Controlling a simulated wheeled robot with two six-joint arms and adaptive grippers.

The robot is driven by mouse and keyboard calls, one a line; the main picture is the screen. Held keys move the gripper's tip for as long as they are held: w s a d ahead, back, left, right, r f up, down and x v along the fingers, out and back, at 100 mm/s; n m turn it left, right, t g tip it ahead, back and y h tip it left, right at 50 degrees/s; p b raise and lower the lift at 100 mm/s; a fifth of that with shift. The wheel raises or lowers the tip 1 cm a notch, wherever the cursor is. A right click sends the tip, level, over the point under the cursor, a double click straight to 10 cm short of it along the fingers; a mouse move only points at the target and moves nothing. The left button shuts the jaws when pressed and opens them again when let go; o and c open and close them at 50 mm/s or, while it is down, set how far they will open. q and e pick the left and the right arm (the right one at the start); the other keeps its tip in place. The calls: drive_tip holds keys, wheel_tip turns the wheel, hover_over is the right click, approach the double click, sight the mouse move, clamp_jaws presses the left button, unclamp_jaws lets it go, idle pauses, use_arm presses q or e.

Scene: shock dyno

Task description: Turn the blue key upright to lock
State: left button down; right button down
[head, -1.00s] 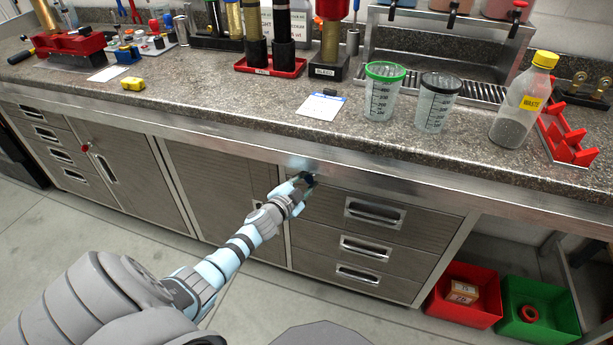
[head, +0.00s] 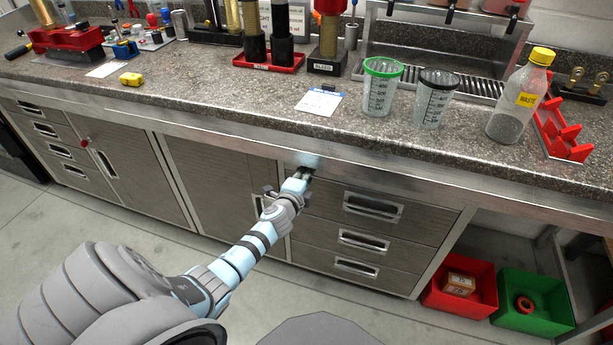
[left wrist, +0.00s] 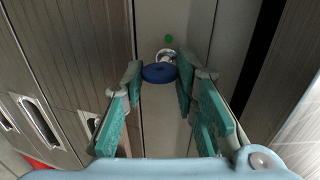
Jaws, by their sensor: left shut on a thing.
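The blue key (left wrist: 159,73) shows in the left wrist view as a flat round blue head in front of a silver lock (left wrist: 166,55) on the cabinet front. A small green dot (left wrist: 168,38) sits beside the lock. My left gripper (left wrist: 159,78) has its teal fingers on either side of the key head and is shut on it. In the head view my left gripper (head: 304,173) is at the cabinet front just under the counter edge and hides the key. The key's exact angle is hard to tell. My right gripper is not in view.
Drawers with metal handles (head: 373,207) lie right of the gripper. The counter edge (head: 400,172) overhangs just above it. Cups, a waste bottle (head: 520,98) and a yellow object (head: 131,79) stand on the counter. Red (head: 460,285) and green (head: 535,302) bins sit below right.

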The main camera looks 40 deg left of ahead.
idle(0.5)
use_arm(q)
drive_tip(key=c, duration=1.3)
unclamp_jaws()
drive_tip(key=v, duration=1.2)
drive_tip(key=shift+d, duration=0.1)
